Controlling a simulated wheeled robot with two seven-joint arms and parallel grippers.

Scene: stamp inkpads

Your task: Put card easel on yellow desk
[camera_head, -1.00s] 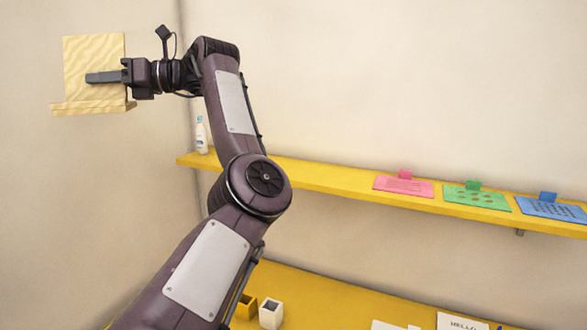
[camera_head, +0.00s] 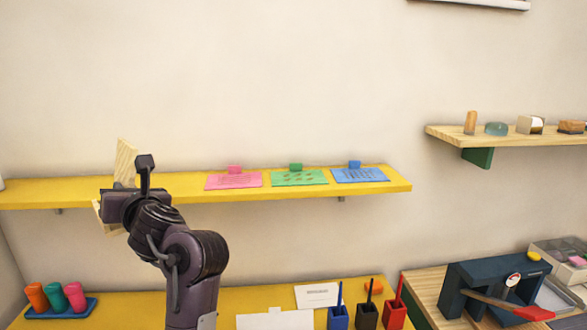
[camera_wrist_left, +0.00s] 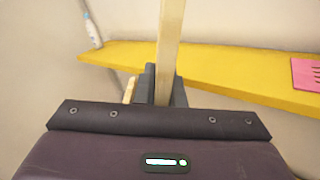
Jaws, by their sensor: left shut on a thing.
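The card easel (camera_head: 126,160) is a pale wooden board with a ledge. My left gripper (camera_head: 112,204) is shut on it and holds it upright, seen nearly edge-on, in front of the left part of the yellow shelf. The gripper and wrist hide much of it. In the left wrist view the easel (camera_wrist_left: 171,45) rises as a narrow strip between the fingers (camera_wrist_left: 160,88). The yellow desk (camera_head: 260,299) lies below, along the bottom of the head view. My right gripper is not in view.
The yellow shelf (camera_head: 400,186) bears pink (camera_head: 234,181), green (camera_head: 299,178) and blue (camera_head: 359,175) cards. A dark press (camera_head: 490,284) stands right.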

